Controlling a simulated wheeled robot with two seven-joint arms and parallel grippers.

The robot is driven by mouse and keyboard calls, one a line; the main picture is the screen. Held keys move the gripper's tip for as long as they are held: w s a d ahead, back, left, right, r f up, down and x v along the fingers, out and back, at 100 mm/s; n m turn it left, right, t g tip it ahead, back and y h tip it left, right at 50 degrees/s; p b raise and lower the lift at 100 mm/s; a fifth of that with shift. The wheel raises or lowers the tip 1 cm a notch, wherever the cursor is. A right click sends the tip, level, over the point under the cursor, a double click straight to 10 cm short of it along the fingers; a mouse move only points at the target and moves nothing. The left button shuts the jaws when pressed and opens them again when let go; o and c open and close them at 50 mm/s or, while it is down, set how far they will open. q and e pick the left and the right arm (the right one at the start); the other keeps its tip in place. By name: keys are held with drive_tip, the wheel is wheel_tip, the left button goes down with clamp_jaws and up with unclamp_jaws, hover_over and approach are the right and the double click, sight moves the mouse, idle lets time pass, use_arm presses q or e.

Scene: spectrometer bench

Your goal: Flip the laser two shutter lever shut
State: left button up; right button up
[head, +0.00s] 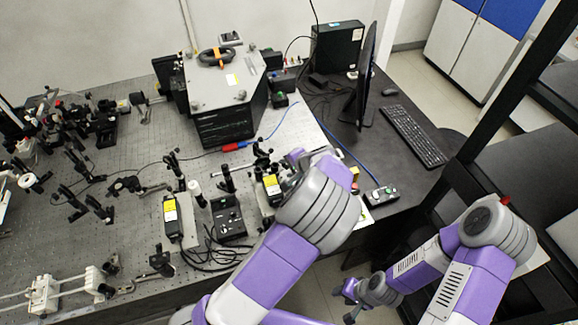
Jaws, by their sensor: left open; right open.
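Two black boxes with yellow labels stand on the optical bench (60,235): one at the front (172,215), and one (270,187) right beside my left wrist. I cannot tell which is laser two, and no shutter lever can be made out. My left arm reaches over the bench's right part. My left gripper (295,158) is mostly hidden behind its wrist, close to the right-hand box; contact cannot be judged. My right gripper (350,299) is open and empty, low off the bench over the floor.
A black controller with knobs (229,218) and loose cables lie between the boxes. A small switch box (382,196) sits right of my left arm. A large grey-topped unit (224,90), monitor (367,75) and keyboard (414,136) stand behind. A black rack (480,115) is at right.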

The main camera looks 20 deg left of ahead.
use_arm(q)
clamp_jaws()
drive_tip(key=shift+s+a+r+h+b, duration=0.1)
drive_tip(key=shift+a+r+h+b, duration=0.1)
drive_tip(key=shift+h+b, duration=0.5)
drive_tip(key=a+n+t+h+b, duration=0.1)
drive_tip(key=b, duration=0.2)
drive_tip(key=s+r+n+t+h+b, duration=0.1)
drive_tip(key=h+b, duration=0.1)
drive_tip(key=b, duration=0.1)
drive_tip(key=a+t+h+b, duration=0.1)
drive_tip(key=b, duration=0.2)
drive_tip(key=shift+s+a+r+n+t, duration=0.25)
drive_tip(key=shift+s+a+n+t, duration=0.05)
drive_tip(key=shift+s+n+t, duration=0.1)
drive_tip(key=a+t+h+b, duration=0.1)
drive_tip(key=b, duration=0.1)
drive_tip(key=s+a+n+t+h+b, duration=0.1)
drive_tip(key=h+b, duration=0.1)
drive_tip(key=shift+s+r+n, duration=0.15)
drive_tip(key=shift+r+n, duration=0.05)
drive_tip(key=shift+n, duration=0.1)
